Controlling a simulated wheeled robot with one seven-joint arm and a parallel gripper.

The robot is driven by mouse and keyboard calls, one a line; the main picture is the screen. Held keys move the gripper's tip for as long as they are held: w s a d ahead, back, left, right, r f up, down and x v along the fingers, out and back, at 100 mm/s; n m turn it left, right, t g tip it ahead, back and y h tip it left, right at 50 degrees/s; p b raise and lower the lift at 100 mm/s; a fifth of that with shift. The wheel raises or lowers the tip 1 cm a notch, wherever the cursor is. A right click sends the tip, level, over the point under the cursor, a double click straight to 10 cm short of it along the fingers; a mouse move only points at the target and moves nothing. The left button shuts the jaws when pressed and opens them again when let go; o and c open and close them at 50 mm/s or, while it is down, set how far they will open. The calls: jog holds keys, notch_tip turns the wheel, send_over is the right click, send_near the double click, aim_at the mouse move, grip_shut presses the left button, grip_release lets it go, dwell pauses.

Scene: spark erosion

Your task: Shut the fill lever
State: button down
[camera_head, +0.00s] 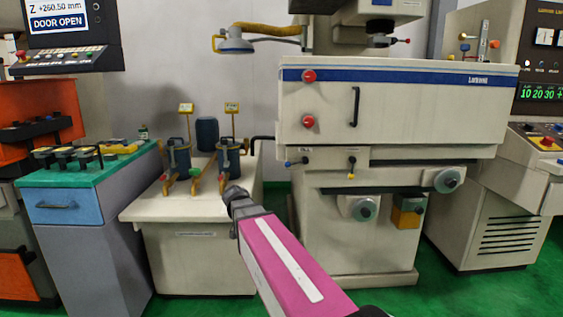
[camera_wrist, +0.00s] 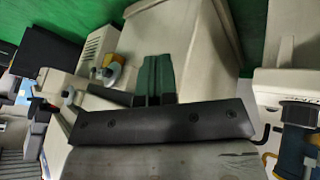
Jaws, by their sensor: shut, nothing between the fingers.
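No label in view marks the fill lever. My gripper's green fingers (camera_wrist: 157,62) are together and empty in the wrist view. In the head view the dark end of my arm (camera_head: 238,200) is low and left of both levers, in front of the white filter cabinet; the fingers cannot be made out there.
The white cabinet (camera_head: 180,206) carries two blue filter canisters (camera_head: 228,162) with brown pipes and red and green valve handles. The tank door (camera_head: 420,112) has two red knobs (camera_head: 309,76) and a black handle. A teal-topped bench (camera_head: 75,172) stands left.

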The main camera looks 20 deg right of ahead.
jog(key=w+r+m+h, duration=0.2)
jog(key=r+m, duration=0.2)
jog(key=r, duration=0.6)
jog(key=w+r+m+h, duration=0.2)
jog(key=r+m, duration=0.3)
jog(key=r, duration=0.4)
jog(key=w+d+r+m+h, duration=0.1)
jog(key=w+r+m+h, duration=0.2)
jog(key=r, duration=0.7)
jog(key=shift+r+m+g, duration=0.3)
jog(key=shift+r+m, duration=0.05)
jog(key=shift+m, duration=0.85)
jog(key=shift+w+d, duration=0.1)
jog(key=shift+d, duration=0.05)
send_near(291, 163)
jog(key=s+d+r, duration=0.1)
jog(key=d, duration=0.3)
jog(key=shift+w+d+f, duration=0.2)
jog(key=shift+w+f, duration=0.05)
jog(key=shift+f, duration=0.25)
jog(key=shift+w+d+f, duration=0.15)
jog(key=shift+w+f, duration=0.05)
jog(key=shift+f, duration=0.3)
jog(key=shift+w+d+f, duration=0.2)
jog(key=shift+w+f, duration=0.05)
jog(key=shift+f, duration=0.2)
